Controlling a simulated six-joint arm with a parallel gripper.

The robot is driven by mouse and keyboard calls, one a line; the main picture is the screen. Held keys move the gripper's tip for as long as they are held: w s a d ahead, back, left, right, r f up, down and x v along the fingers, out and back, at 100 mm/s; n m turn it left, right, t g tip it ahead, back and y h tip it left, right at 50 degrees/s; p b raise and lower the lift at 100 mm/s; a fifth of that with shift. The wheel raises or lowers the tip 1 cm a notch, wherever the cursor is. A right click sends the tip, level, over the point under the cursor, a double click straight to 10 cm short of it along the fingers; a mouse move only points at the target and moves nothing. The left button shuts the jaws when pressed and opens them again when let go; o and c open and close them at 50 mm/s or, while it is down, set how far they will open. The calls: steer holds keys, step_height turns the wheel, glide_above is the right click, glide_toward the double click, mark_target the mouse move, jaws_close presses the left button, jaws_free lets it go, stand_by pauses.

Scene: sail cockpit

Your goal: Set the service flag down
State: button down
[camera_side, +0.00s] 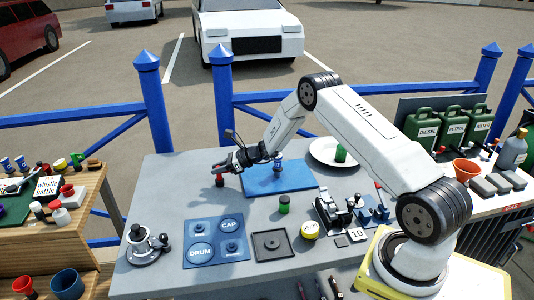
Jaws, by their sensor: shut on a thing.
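My gripper (226,167) is over the grey workbench, left of the blue mat, pointing left and down. It is shut on a small dark red piece (219,181), which shows at its fingertips close to the bench top. The piece is too small to tell whether it is the service flag, or whether it touches the bench. No other thing in view is clearly a service flag. The blue mat (299,183) lies under my forearm, with a small dark blue upright part (278,168) on it.
A white plate (322,147) holds a green cylinder. A metal fitting (146,243) stands front left. Bare bench lies left of the gripper.

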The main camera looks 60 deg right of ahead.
steer(key=c, duration=0.5)
jaws_free()
steer(key=shift+f, duration=0.1)
steer(key=shift+c, duration=0.2)
steer(key=shift+r, duration=0.25)
steer(key=v, duration=1.2)
steer(key=shift+f, duration=0.15)
